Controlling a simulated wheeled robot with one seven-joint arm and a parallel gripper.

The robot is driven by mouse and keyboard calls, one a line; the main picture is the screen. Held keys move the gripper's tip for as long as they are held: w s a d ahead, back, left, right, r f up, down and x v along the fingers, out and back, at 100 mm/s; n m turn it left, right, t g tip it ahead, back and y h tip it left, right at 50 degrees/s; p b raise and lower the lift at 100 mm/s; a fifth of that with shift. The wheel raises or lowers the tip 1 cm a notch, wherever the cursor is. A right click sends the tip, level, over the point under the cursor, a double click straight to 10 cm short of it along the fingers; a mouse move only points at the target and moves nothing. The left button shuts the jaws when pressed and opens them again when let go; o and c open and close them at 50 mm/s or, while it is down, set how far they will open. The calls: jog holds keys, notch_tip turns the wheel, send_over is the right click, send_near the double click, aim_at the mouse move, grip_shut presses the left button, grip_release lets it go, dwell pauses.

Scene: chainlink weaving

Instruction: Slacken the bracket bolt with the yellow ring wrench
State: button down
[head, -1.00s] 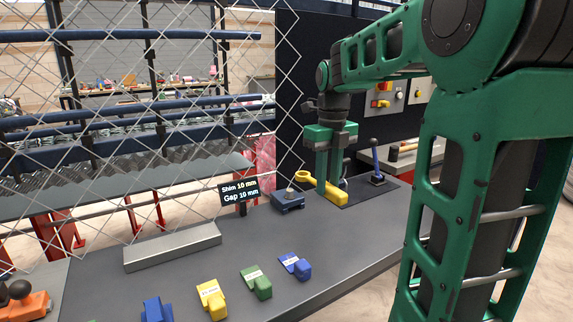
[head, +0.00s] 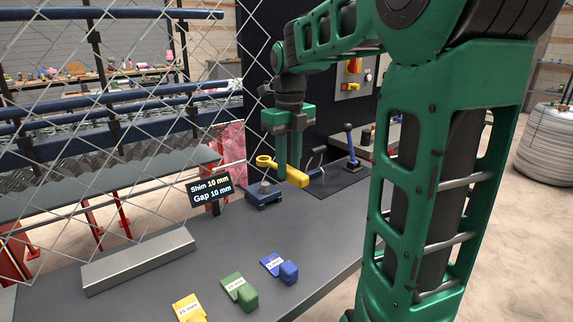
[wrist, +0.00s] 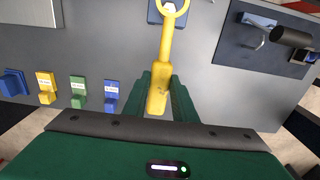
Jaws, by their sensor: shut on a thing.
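The yellow ring wrench (head: 296,177) is held by its handle in my gripper (head: 289,168), in the air above the bench. In the wrist view the wrench (wrist: 167,50) runs up between the two green fingers (wrist: 159,95), with its ring at the top edge. The small blue bracket (head: 263,197) sits on the bench, with the bolt (head: 265,186) standing upright on it. In the head view the ring appears just above the bolt, apart from it. In the wrist view the bracket (wrist: 153,14) is partly cut off, and the bolt cannot be made out.
A sign (head: 211,190) reads Shim 10 mm, Gap 10 mm. Yellow (head: 188,308), green (head: 239,290) and blue (head: 283,269) labelled blocks lie in front. A grey bar (head: 140,261) lies left. Chain-link mesh stands behind. A dark mat with a lever (head: 351,148) is right.

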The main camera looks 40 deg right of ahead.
jog(key=shift+f, duration=2.6)
jog(key=shift+s+f, duration=0.15)
jog(key=shift+f, duration=1.55)
jog(key=c, duration=2.3)
grip_release()
grip_shut()
jog(key=shift+d+r, duration=0.1)
jog(key=shift+r, duration=0.05)
